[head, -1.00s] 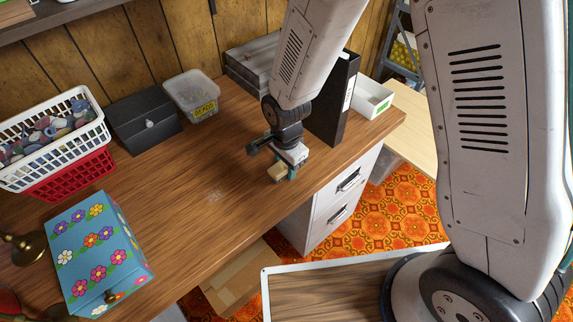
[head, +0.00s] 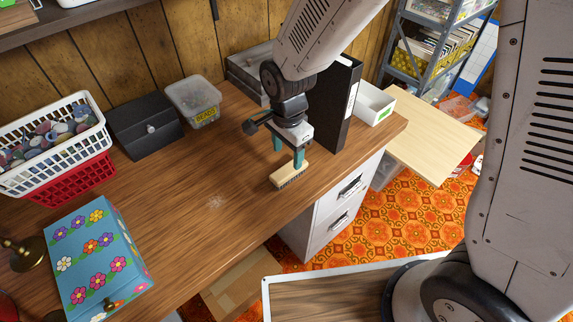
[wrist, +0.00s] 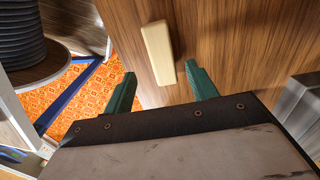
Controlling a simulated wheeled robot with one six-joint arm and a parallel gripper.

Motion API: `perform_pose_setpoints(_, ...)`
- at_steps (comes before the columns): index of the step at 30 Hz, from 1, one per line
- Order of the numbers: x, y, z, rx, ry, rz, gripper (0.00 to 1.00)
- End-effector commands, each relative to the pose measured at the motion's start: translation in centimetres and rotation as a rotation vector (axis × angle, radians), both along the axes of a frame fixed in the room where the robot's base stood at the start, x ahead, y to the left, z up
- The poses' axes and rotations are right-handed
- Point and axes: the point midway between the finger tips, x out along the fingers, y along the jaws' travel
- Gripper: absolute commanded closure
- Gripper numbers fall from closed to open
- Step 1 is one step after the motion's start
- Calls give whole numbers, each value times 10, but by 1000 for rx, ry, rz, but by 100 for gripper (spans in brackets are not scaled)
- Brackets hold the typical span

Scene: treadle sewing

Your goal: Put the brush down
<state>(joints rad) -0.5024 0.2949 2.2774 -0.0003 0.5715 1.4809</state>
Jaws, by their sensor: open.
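The brush (head: 288,175) has a pale wooden back and lies on the brown wooden desk (head: 185,190), near its front edge. My gripper (head: 288,154) is just above the brush, with its green fingers spread and nothing between them. In the wrist view, the brush (wrist: 158,52) lies on the desk beyond the fingertips, apart from them. The open gripper (wrist: 158,82) shows there with one finger on each side.
A black binder (head: 337,105) stands close behind my gripper, with a white tray (head: 372,103) to its right. A bead tub (head: 192,101), a dark box (head: 145,124), a basket (head: 50,140) and a flowered box (head: 97,255) stand to the left. The desk's middle is clear.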

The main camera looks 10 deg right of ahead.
Motion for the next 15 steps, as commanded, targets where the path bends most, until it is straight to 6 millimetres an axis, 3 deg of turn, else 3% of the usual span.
perform_pose_setpoints(6, 1, 1, 29, 2, -2, 1, 43)
perform_pose_setpoints(15, 0, 0, 36, 1, -3, 5, 43)
